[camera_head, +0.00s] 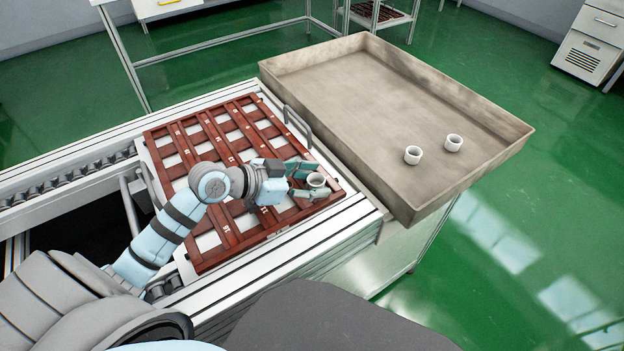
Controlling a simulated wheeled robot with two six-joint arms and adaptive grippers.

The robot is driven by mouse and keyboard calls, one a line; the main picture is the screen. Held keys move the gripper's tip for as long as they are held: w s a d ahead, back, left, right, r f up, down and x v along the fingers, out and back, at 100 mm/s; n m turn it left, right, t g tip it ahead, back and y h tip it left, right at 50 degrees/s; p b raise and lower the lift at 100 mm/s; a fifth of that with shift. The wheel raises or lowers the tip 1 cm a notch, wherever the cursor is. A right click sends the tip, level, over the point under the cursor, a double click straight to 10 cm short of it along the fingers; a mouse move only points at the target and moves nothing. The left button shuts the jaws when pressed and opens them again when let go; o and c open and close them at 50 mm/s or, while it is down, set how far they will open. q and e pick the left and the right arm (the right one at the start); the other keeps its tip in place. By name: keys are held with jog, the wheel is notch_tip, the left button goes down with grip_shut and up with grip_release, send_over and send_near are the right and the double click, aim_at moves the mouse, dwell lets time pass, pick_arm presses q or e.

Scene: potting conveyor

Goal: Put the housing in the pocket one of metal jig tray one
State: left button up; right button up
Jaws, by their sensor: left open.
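A white cup-like housing (316,180) is at the right corner of the red-brown jig tray (238,239), between the fingers of my left gripper (312,182). The gripper is open around it. I cannot tell whether the housing is fully seated in a pocket. The jig tray has a grid of pockets with small white numbers, partly hidden by my left arm. Two more white housings, one nearer (413,155) and one farther right (453,143), stand in the large grey bin. My right gripper is not in view.
The grey bin (470,185) with raised walls stands right of the jig tray, mostly empty. The tray lies on a roller conveyor (70,185) with white rails. A metal handle (297,125) rises at the tray's far right edge.

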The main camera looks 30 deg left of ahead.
pick_arm(q)
jog(key=shift+s+a+f, duration=0.2)
jog(key=shift+f, duration=0.35)
jog(key=shift+w+a+r+p, duration=0.1)
jog(key=shift+a+r+p, duration=0.05)
jog(key=shift+r+p, duration=0.5)
jog(key=p+v, duration=0.2)
jog(key=v, duration=0.3)
jog(key=p+v, duration=0.2)
jog(key=v, duration=0.3)
jog(key=shift+a+r+p, duration=0.15)
jog(key=shift+r+p, duration=0.2)
jog(key=shift+p, duration=0.05)
jog(key=shift+s+a+r+p, duration=0.25)
jog(key=shift+s+a+p, duration=0.05)
jog(key=shift+p, duration=0.1)
jog(key=shift+a, duration=0.1)
